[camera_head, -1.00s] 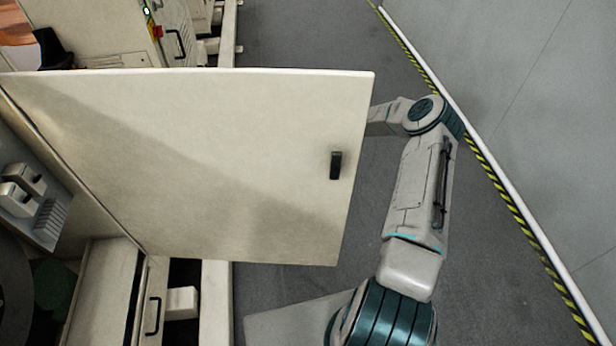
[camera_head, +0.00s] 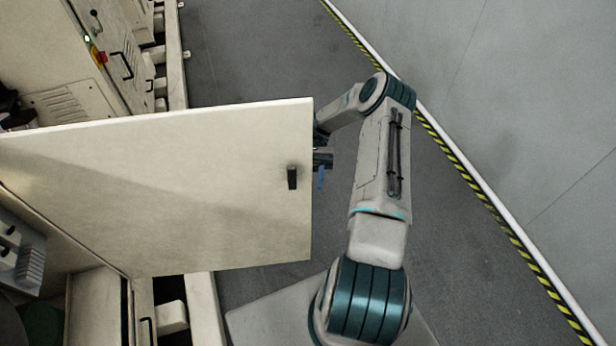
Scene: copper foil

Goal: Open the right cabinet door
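The cabinet door (camera_head: 180,195) is a large cream panel that stands swung out from the cabinet on the left, with the interior showing below and beside it. A small black handle (camera_head: 292,178) sits near the door's free right edge. My gripper (camera_head: 322,170) is just right of that edge, partly hidden behind the door. A dark part and a bluish finger-like part show there. I cannot tell whether the fingers are open or shut, or whether they touch the door.
Cream cabinets with a black handle (camera_head: 122,65) and a red switch (camera_head: 101,57) stand at the upper left. Grey floor (camera_head: 255,60) is clear beyond the door. A yellow-black striped line (camera_head: 470,185) and a pale wall run along the right.

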